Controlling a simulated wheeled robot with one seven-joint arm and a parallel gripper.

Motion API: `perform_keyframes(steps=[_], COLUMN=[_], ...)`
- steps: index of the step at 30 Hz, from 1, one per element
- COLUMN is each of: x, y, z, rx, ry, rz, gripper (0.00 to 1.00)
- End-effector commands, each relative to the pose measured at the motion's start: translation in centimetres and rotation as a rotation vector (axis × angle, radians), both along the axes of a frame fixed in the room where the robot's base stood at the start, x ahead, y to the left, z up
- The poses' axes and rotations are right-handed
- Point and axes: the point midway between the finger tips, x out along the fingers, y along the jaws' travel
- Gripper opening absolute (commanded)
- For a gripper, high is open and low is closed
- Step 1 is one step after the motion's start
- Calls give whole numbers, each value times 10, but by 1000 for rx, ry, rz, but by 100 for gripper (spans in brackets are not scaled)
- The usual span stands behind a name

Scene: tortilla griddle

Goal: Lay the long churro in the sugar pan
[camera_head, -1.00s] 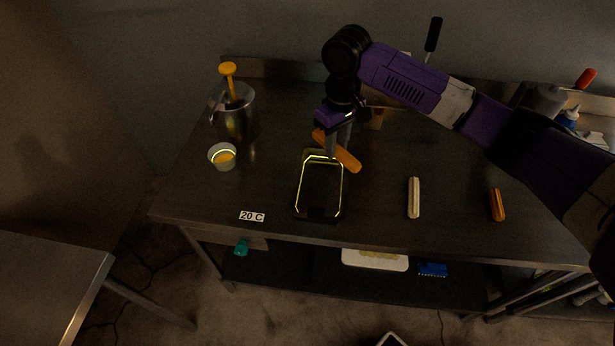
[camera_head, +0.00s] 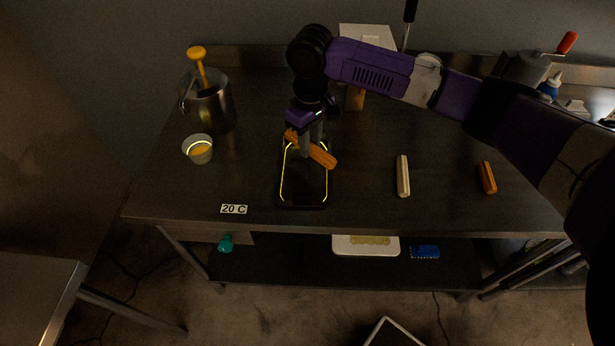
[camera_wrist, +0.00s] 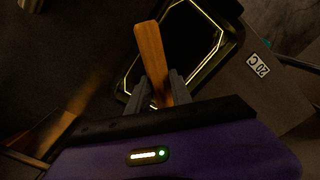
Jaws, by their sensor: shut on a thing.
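A long orange-brown churro (camera_head: 322,157) is held in my gripper (camera_head: 309,148) over the far end of the dark sugar pan (camera_head: 304,204). The pan has a glowing yellow line around its inside. The churro lies slantwise across the pan, from upper left to lower right. In the wrist view the churro (camera_wrist: 150,48) sits between both fingers of my gripper (camera_wrist: 160,92), with the pan (camera_wrist: 238,30) beyond it. I cannot tell how high the churro is above the pan. A pale churro (camera_head: 403,176) and a short brown one (camera_head: 487,178) lie on the table to the right.
A metal pot (camera_head: 212,108) with a yellow-handled tool and a small cup (camera_head: 198,149) stand left of the pan. A "20 C" label (camera_head: 234,209) lies near the front edge. The steel table (camera_head: 365,205) is clear between pan and pale churro.

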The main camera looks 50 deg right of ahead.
Motion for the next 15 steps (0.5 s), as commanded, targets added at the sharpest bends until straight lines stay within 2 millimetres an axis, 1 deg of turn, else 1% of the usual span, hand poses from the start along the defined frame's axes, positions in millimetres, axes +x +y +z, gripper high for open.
perform_keyframes(steps=[5,6,8,9,15], x=[0,0,0,0,0], y=[0,0,0,0,0], z=[1,1,1,1,1], rx=[0,0,0,0,0], ry=[0,0,0,0,0], rz=[0,0,0,0,0], gripper=[0,32,44,51,51])
